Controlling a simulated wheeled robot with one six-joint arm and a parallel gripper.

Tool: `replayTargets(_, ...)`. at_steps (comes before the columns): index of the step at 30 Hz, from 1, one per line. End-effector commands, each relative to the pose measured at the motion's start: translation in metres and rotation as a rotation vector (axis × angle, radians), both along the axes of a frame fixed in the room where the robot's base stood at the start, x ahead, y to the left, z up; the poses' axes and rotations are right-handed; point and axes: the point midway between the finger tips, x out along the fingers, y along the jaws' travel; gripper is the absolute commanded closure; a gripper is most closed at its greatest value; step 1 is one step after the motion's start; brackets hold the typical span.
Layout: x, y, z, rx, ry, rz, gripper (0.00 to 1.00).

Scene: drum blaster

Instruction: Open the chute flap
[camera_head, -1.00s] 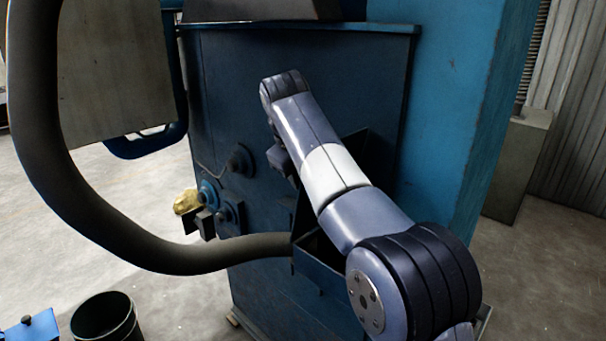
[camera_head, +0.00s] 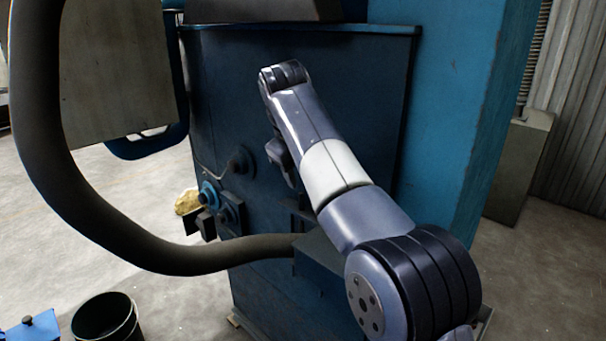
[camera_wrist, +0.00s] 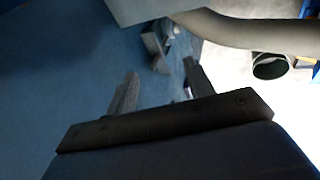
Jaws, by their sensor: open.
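The chute flap (camera_head: 318,252) lies down over the chute box (camera_head: 318,275) low on the front of the dark blue machine, partly hidden behind my arm. No dark opening shows at the box now. My gripper (camera_wrist: 160,68) is open in the wrist view, its two fingers apart with nothing between them. In the head view my arm hides most of the gripper, above the chute box.
A thick dark hose (camera_head: 190,258) curves down the left and runs to the chute box. Knobs and fittings (camera_head: 228,208) sit on the machine front to its left. A black bucket (camera_head: 105,320) stands on the floor at lower left. Open floor lies left.

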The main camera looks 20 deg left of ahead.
Motion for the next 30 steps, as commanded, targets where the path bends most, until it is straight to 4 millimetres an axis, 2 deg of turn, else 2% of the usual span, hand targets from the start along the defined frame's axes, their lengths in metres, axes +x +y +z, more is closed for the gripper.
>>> replayTargets(5, -0.013, 0.001, 0.028, 0.003, -0.003, 0.001, 0.5)
replayTargets(12, -0.021, 0.001, 0.045, 0.0, 0.0, 0.0, 0.5)
replayTargets(24, -0.024, 0.001, 0.049, 0.0, 0.0, 0.0, 0.5)
replayTargets(30, -0.021, 0.0, 0.045, -0.001, 0.002, -0.001, 0.5)
